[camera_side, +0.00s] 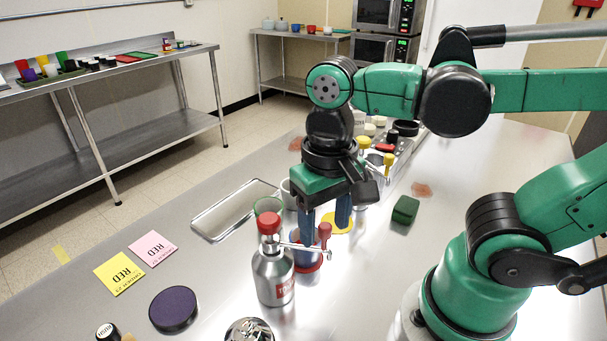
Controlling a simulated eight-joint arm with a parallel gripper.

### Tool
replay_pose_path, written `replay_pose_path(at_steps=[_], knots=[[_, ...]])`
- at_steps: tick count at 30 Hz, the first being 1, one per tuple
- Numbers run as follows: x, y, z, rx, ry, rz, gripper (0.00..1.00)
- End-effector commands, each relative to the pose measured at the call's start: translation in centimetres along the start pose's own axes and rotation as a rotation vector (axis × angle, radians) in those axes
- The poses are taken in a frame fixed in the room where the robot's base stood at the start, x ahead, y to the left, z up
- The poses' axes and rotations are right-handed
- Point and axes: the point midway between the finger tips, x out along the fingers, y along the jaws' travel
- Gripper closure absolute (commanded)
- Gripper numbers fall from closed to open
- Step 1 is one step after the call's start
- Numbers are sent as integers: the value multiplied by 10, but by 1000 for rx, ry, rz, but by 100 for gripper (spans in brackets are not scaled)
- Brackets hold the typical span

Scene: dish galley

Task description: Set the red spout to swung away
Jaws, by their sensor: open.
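The red spout is a silver bar (300,246) that runs right from under the red cap (268,222) of a grey metal bottle (273,277). A red upright grip (324,232) stands near its outer end. In the picture the bar crosses a blue cup (308,262) with a red rim; I cannot tell whether its end is above the cup. My gripper (327,229) points down with two blue fingers, open and apart. The red grip shows between and just below the fingertips. I cannot tell from this one view whether they touch it.
A second spout with yellow knobs (363,145) stands behind my gripper. A green block (405,210) lies to the right. A metal tray (234,211) and a green-rimmed cup (268,205) are to the left. A purple disc (173,309) and a bowl (249,330) are in front.

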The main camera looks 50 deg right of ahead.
Motion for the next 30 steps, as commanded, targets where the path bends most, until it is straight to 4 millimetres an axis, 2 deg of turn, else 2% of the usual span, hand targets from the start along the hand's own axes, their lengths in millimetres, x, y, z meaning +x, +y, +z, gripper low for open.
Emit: replay_pose_path(at_steps=[5,12,18,27,30], knots=[[-8,0,0,0,0,0,45],[-38,0,0,0,0,0,45],[-54,0,0,0,0,0,45],[-56,0,0,0,0,0,45],[-50,-1,-7,-19,35,-24,45]])
